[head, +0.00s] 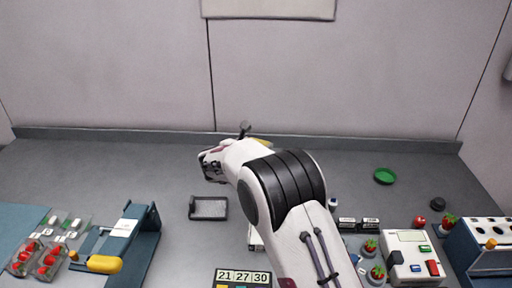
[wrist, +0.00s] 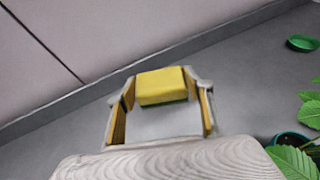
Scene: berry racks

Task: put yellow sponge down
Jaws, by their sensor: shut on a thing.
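The yellow sponge (wrist: 162,86) with a green underside shows in the wrist view, at the far end between the fingers of my gripper (wrist: 163,90). My gripper is shut on it, one finger at each side. Grey counter surface shows below and around the sponge. In the head view my arm hides most of my gripper, and only a small bit of yellow (head: 262,141) shows behind the wrist. I cannot tell whether the sponge touches the counter.
A dark shallow tray (head: 208,217) lies left of my arm. A green dish (head: 384,176) is at the right. A digital counter (head: 243,277), a white device (head: 410,262) and a blue rack (head: 470,255) stand nearer. The back counter is mostly clear up to the wall.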

